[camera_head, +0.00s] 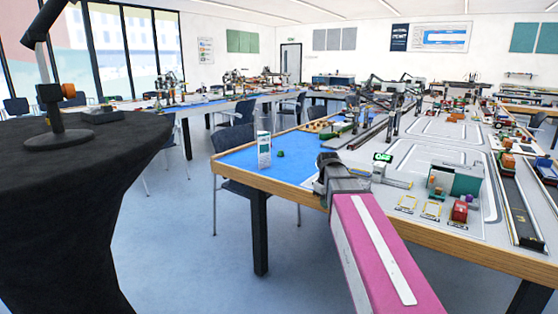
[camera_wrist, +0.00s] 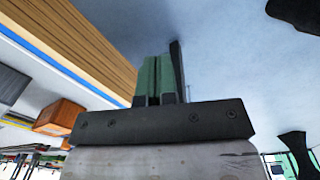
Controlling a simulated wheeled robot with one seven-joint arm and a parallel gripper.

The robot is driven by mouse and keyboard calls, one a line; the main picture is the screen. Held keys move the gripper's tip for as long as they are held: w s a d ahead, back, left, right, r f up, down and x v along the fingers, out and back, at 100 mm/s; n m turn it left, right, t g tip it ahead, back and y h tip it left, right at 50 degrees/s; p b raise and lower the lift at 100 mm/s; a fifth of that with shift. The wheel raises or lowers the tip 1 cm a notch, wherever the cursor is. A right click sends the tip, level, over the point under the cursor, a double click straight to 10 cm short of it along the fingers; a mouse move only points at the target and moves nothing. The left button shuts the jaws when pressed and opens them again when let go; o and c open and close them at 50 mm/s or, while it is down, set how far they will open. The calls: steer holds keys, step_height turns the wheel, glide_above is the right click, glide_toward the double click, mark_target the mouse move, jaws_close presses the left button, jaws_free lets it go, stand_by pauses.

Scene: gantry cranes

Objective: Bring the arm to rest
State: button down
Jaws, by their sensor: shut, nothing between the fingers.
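My arm reaches out from the bottom right of the head view as a pink link with a white stripe. It ends in a dark grey wrist (camera_head: 338,176) at the near edge of the model table (camera_head: 262,182). In the wrist view my gripper (camera_wrist: 160,58) shows two green fingers side by side, closed together with nothing held. The fingers appear against the blue-grey floor, beside the table's wooden edge (camera_wrist: 100,45). In the head view the fingers cannot be made out.
A white-and-green carton (camera_head: 264,150) stands on the table's blue area. A black-draped round table (camera_head: 70,165) is at left. Open floor lies between.

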steer(key=s+f+m, duration=0.3)
steer(key=s+f, duration=0.4)
steer(key=f, duration=0.3)
steer(key=s+f+m, duration=0.4)
steer(key=s+f, duration=0.4)
steer(key=f, duration=0.3)
steer(key=shift+d+f, duration=0.3)
steer(key=shift+d, duration=0.15)
steer(key=shift+s, duration=0.1)
